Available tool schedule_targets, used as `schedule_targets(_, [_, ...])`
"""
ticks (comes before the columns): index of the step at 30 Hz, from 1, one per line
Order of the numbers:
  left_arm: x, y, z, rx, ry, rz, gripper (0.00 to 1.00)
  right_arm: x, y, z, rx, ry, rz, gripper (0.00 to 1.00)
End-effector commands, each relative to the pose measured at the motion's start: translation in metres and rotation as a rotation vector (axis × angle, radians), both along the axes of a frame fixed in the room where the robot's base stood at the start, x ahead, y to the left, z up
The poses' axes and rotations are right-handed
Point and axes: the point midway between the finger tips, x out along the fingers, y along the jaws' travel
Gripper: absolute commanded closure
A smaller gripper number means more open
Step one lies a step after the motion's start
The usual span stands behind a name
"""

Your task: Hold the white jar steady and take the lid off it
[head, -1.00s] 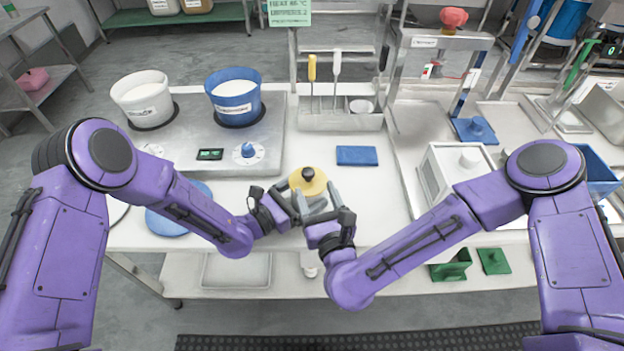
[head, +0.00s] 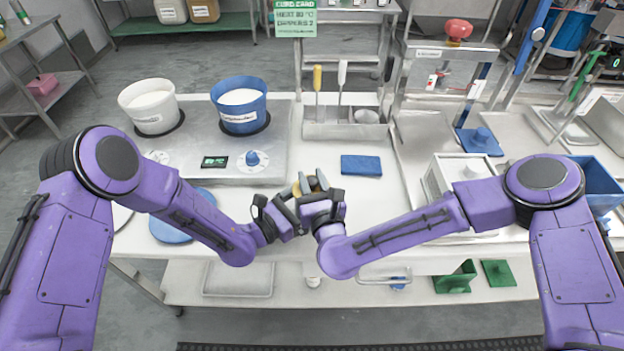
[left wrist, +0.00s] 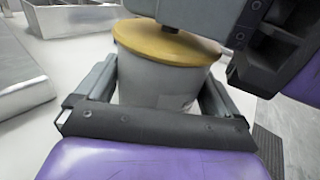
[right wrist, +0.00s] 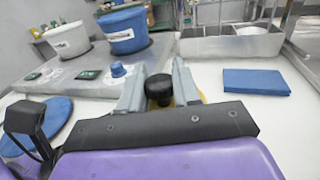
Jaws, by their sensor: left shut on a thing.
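The white jar (left wrist: 155,80) stands on the white worktop, between the fingers of my left gripper (left wrist: 160,95), which is shut on its body. Its flat tan lid (left wrist: 165,42) sits on top in the left wrist view; a bit of the lid (head: 296,189) shows in the head view. The lid's black knob (right wrist: 159,89) is between the two fingers of my right gripper (right wrist: 159,85). Those fingers look apart, one on each side of the knob, and I see no clear grip. In the head view my right gripper (head: 313,184) hides most of the jar and lid.
A blue flat block (head: 361,165) lies right of the jar. A blue disc (head: 180,222) lies at left.

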Motion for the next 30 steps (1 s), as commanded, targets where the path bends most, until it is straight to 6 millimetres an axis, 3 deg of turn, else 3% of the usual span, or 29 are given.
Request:
schedule_targets(14, [0.0, 0.0, 0.0, 0.001, 0.001, 0.0, 0.59, 0.0, 0.0, 0.002, 0.0, -0.001, 0.0, 1.0])
schedule_targets(30, [0.0, 0.0, 0.0, 0.001, 0.001, 0.0, 0.59, 0.0, 0.0, 0.02, 0.0, -0.001, -0.001, 1.0])
